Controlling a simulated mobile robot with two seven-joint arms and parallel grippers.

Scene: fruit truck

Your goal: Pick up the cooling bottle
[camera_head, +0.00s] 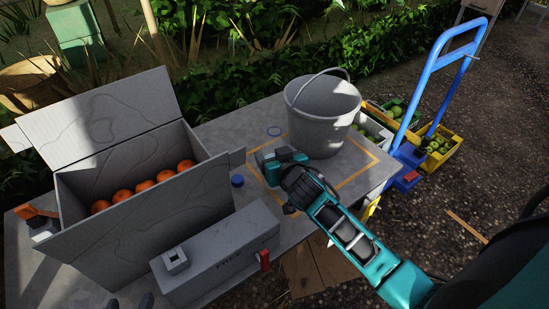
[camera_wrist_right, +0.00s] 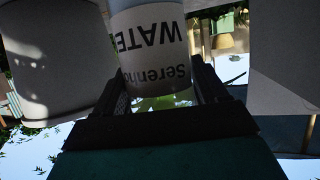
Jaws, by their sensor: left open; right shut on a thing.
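In the right wrist view, a white bottle (camera_wrist_right: 150,40) with dark label letters, including "WATER", stands between the dark fingers of my right gripper (camera_wrist_right: 158,85), which is shut on it. The lettering appears upside down there. In the head view, my right gripper (camera_head: 268,160) is over the table in front of the grey bucket, and its hand largely hides what it holds. My left gripper (camera_head: 130,303) shows only as dark fingertips at the bottom edge, open, below the cardboard box and left of the long grey box.
The table (camera_head: 226,128) holds an open cardboard box (camera_head: 150,215) of oranges, a long grey box (camera_head: 225,258), a grey bucket (camera_head: 310,125) and a small blue round object (camera_head: 237,181). A blue hand truck (camera_head: 435,85) and yellow crates of green fruit (camera_head: 443,160) stand at right.

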